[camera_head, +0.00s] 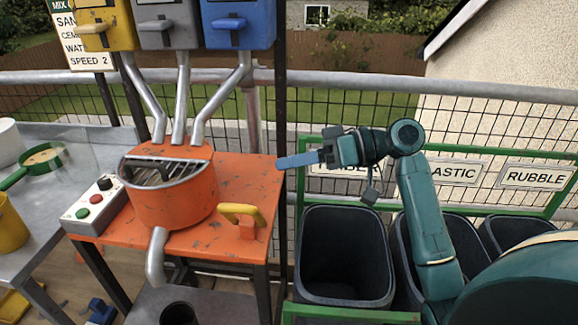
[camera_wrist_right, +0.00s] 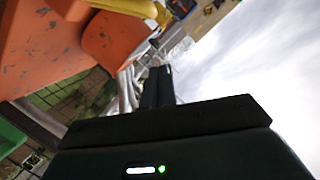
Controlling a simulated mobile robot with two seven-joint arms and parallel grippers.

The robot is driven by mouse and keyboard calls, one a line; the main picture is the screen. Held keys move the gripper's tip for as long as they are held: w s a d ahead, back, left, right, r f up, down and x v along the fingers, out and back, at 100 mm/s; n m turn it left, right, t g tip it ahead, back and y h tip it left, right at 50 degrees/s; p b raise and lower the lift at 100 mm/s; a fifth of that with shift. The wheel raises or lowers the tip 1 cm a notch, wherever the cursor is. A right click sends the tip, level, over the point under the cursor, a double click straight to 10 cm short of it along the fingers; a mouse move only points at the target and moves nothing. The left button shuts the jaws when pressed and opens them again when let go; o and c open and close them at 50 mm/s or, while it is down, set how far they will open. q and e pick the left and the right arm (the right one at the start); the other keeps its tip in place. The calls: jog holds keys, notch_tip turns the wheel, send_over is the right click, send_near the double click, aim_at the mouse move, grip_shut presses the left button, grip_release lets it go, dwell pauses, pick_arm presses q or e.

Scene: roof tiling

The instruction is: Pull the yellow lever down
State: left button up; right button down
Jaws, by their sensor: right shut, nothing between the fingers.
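A yellow lever (camera_head: 242,213) sits on an orange mount on top of the orange mixer table (camera_head: 255,180), right of the mixer drum. In the right wrist view a yellow bar (camera_wrist_right: 128,6) shows at the top edge beside an orange block. My left gripper is out of view.
The orange drum (camera_head: 172,204) stands left of the lever, with a control box (camera_head: 95,206) beside it. Grey pipes (camera_head: 181,95) come down to the drum. Dark bins (camera_head: 346,255) in a green frame stand below my right arm. A mesh fence runs behind.

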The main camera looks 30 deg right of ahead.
jog(key=a+f, duration=0.1)
jog(key=a, duration=0.1)
jog(key=w+a+f, duration=0.1)
jog(key=a, duration=0.2)
jog(key=w+a+f, duration=0.1)
jog(key=a+f, duration=0.1)
jog(key=shift+a, duration=0.15)
jog(key=shift+s+a+f, duration=0.15)
jog(key=shift+s+f, duration=0.2)
jog(key=shift+f, duration=0.15)
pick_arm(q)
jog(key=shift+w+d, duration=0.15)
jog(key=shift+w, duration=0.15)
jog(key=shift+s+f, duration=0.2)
